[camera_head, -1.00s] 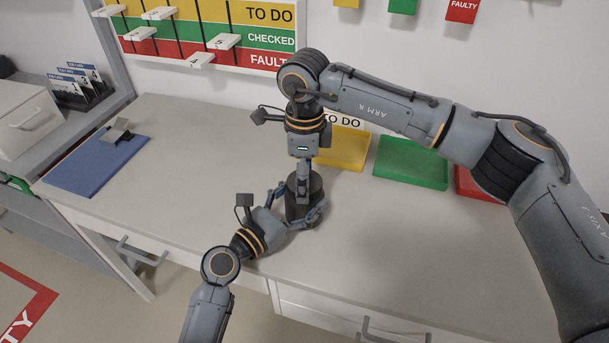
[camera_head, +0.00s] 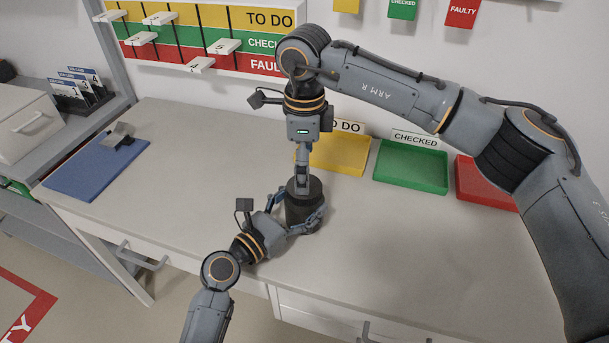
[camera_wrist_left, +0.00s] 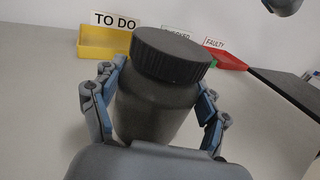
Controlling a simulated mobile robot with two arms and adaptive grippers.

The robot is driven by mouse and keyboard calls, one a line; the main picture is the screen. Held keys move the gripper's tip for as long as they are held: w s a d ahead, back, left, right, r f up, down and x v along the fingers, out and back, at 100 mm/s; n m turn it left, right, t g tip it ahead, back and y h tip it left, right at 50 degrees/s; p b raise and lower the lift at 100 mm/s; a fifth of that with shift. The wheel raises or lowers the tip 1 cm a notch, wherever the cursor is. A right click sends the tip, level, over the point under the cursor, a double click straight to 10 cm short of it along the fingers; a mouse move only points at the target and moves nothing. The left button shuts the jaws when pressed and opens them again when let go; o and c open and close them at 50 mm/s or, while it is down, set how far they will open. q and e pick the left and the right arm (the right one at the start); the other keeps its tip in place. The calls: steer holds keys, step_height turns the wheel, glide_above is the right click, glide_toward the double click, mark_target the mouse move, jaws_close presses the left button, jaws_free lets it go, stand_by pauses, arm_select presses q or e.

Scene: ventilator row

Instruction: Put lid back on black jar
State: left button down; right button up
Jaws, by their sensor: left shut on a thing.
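The black jar (camera_head: 301,212) stands upright on the bench, and it fills the middle of the left wrist view (camera_wrist_left: 150,118). A ribbed black lid (camera_wrist_left: 172,52) sits on its mouth; I cannot tell how tightly. My left gripper (camera_head: 305,222) is shut around the jar's body, with a blue-padded finger on each side in the left wrist view. My right gripper (camera_head: 302,178) points down over the jar in the head view and overlaps the lid's top there. Its fingers show edge-on, so their opening is unclear. No right finger shows on the lid in the left wrist view.
Yellow (camera_head: 340,153), green (camera_head: 411,168) and red (camera_head: 484,184) trays stand along the wall behind the jar. A blue mat (camera_head: 92,169) with a small stand (camera_head: 119,136) lies at the left. The bench front and right are clear.

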mark_target(304, 204)
steer(key=shift+r, duration=0.1)
steer(key=shift+c, duration=0.4)
steer(key=shift+r+n, duration=0.9)
steer(key=shift+r, duration=0.85)
steer(key=shift+f, duration=4.05)
steer(key=c, duration=1.2)
